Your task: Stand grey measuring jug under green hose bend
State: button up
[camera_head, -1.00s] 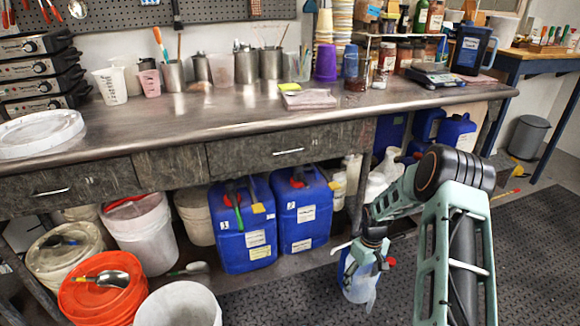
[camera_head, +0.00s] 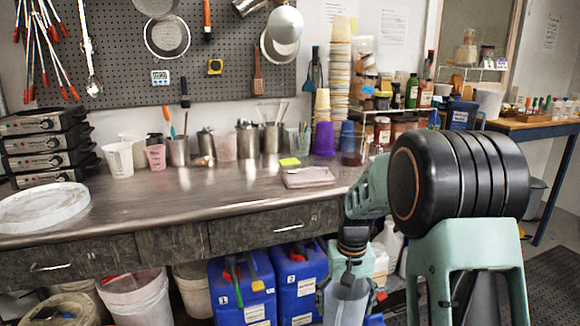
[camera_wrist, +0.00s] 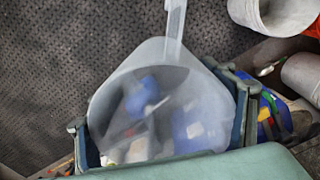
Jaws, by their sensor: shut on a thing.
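My gripper (camera_head: 352,262) is shut on a translucent grey measuring jug (camera_head: 346,303), which hangs at the lower edge of the head view, in front of the bench's underside. The wrist view shows the jug (camera_wrist: 166,75) between the two fingers (camera_wrist: 163,128), with its handle pointing up in the picture. Blue and white shapes show blurred through its wall. A narrow green piece (camera_head: 236,284) hangs at the cap of the left blue canister (camera_head: 258,306); I cannot tell whether it is the green hose bend. The jug is apart from it, to its right.
A second blue canister (camera_head: 298,290) stands left of the jug. White buckets (camera_head: 135,297) stand under the bench farther left. The steel bench top (camera_head: 225,188) holds cups and a pink cloth (camera_head: 307,177); its front middle is clear.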

jog(key=s+r+p, duration=0.3)
jog(key=r+p, duration=0.7)
jog(key=p, duration=0.1)
jog(key=s+r+p, duration=0.4)
jog(key=r+p, duration=0.7)
